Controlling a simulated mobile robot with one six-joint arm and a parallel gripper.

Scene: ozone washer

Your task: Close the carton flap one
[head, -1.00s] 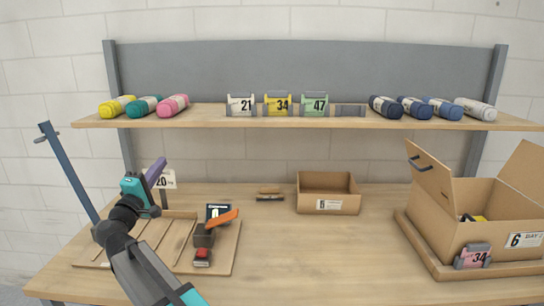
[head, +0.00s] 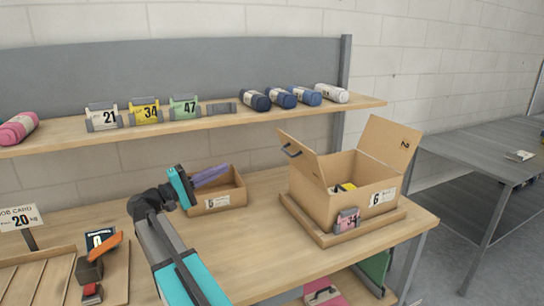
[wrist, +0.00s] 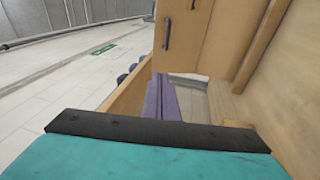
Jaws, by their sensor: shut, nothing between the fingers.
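The open carton (head: 337,201) sits on the bench at the right in the head view, with a 6 label on its front. Its left flap (head: 302,156), with a dark handle, stands up and leans left. No number shows on the left flap. My gripper (head: 225,171), with purple fingers, is shut and empty, left of the left flap and apart from it. In the wrist view the fingers (wrist: 163,101) point toward a tan panel with a dark handle (wrist: 167,32), which looks like the left flap.
The carton stands on a wooden tray (head: 328,236), with a pink 34 tag (head: 347,221) in front. A small open box (head: 230,199) is behind my gripper. A shelf (head: 220,121) with rolls and number tags runs above. The bench before the carton is clear.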

